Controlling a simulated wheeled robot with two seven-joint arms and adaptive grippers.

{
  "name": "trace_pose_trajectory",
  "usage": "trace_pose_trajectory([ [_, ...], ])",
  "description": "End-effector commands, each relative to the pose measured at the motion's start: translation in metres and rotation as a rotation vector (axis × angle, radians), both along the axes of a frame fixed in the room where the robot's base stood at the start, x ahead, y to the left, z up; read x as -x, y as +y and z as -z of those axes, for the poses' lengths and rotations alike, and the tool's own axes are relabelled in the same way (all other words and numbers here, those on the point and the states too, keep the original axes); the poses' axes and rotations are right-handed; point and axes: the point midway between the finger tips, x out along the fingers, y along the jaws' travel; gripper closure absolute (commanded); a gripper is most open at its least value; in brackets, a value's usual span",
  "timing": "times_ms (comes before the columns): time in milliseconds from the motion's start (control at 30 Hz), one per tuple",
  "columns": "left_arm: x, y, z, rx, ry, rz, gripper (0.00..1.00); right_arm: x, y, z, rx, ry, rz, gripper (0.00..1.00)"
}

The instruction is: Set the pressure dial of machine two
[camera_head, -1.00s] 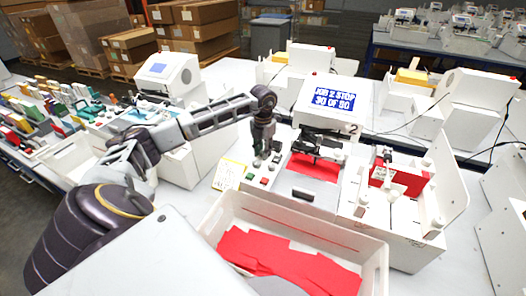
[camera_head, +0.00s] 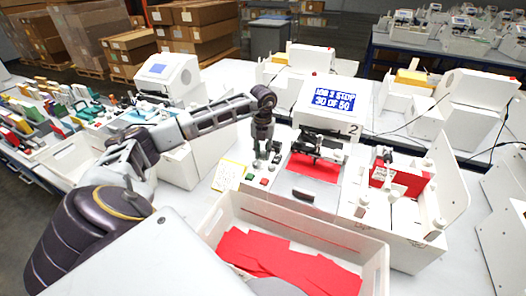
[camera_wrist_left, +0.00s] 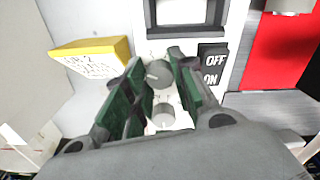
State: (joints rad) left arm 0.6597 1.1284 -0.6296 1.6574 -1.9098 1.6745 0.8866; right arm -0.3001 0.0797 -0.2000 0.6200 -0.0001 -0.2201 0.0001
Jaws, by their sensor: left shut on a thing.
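Machine two (camera_head: 328,122) is white, with a "2" on its side and a lit blue screen (camera_head: 332,99) that seems to read "30 OF 50" on its lower line. My left gripper (camera_head: 262,158) points down at its control panel, left of the red sheet (camera_head: 314,167). In the left wrist view, the dark green fingers of my left gripper (camera_wrist_left: 157,66) close around a round grey dial (camera_wrist_left: 159,76). A second grey knob (camera_wrist_left: 164,115) is nearer the wrist, between the fingers. Small lettering by the knobs is unreadable. My right gripper is out of view.
An OFF/ON switch (camera_wrist_left: 212,65) is right of the dial. A yellow-edged card (camera_wrist_left: 92,52) stands to its left. A white bin of red sheets (camera_head: 225,206) is in front of the machine. Another white machine (camera_head: 166,78) stands to the left.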

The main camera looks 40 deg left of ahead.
Motion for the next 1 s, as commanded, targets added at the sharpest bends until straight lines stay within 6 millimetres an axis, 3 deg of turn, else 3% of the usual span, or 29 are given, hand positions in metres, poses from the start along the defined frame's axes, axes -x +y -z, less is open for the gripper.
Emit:
trace_pose_trajectory([
  [200,0.000,0.000,-0.001,0.000,0.000,0.001,0.98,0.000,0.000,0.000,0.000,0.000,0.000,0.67],
  [233,0.000,0.000,0.000,0.000,0.000,0.001,0.72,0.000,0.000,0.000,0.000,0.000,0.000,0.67],
  [300,0.000,0.000,0.000,0.000,0.000,0.001,0.65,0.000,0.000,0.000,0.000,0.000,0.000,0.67],
  [733,0.000,0.000,-0.003,0.000,0.000,0.002,0.65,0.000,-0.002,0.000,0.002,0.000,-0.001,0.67],
  [1000,0.000,0.000,-0.025,0.000,-0.002,0.001,0.65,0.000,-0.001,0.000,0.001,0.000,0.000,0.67],
])
